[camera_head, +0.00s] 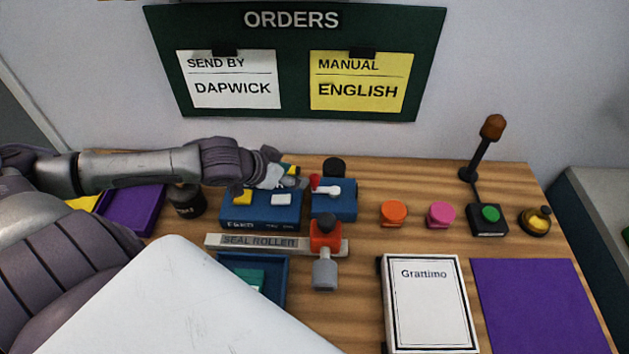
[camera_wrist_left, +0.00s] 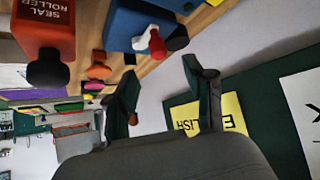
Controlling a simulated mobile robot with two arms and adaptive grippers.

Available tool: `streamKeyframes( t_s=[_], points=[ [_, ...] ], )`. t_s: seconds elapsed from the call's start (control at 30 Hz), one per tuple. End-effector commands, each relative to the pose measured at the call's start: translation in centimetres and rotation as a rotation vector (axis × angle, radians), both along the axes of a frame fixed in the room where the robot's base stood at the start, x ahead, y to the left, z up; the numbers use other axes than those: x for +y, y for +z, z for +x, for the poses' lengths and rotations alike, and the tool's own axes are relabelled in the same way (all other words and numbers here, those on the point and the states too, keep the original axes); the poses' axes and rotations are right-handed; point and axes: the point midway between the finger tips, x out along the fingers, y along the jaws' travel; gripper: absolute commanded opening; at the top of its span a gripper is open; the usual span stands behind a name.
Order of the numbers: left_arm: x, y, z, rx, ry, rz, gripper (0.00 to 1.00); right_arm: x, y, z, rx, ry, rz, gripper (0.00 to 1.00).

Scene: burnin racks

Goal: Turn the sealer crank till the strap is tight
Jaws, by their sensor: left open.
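The sealer is a blue box (camera_head: 333,207) with a white crank (camera_head: 327,190) and a red knob (camera_head: 315,182) on top. In the left wrist view the blue box (camera_wrist_left: 125,22), white crank (camera_wrist_left: 141,41) and red knob (camera_wrist_left: 157,42) show at the top, outside the fingers. I cannot make out the strap. My right gripper is not in view.
A red seal roller (camera_head: 325,235) with a grey handle sits on a labelled rail in front of the sealer. Orange (camera_head: 393,213) and pink (camera_head: 441,214) knobs stand to the right. A dark jar (camera_head: 187,201) stands left of the blue tray (camera_head: 262,210). Bare wood lies around the knobs.

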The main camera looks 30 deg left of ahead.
Motion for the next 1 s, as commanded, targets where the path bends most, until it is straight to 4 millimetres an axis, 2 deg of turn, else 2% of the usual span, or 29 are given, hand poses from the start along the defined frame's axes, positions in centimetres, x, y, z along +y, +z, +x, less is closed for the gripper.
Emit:
streamKeyframes(
  t_s=[0.17, 0.5, 0.7, 0.97, 1.0],
  points=[
    [-0.7, -1.6, 2.0, -0.003, 0.001, -0.009, 0.54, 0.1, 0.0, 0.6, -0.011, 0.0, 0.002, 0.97],
    [-1.6, -5.8, 5.9, -0.001, -0.004, -0.004, 0.54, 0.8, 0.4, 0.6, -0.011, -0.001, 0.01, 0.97],
    [-1.8, -6.7, 6.7, -0.001, -0.006, -0.001, 0.54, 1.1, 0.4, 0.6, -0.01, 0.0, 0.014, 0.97],
    [-1.8, -6.9, 6.8, 0.0, -0.006, -0.001, 0.54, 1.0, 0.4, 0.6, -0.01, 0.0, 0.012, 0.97],
    [-1.8, -6.9, 6.8, 0.0, -0.006, -0.001, 0.49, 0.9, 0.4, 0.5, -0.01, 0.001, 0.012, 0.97]
  ],
)
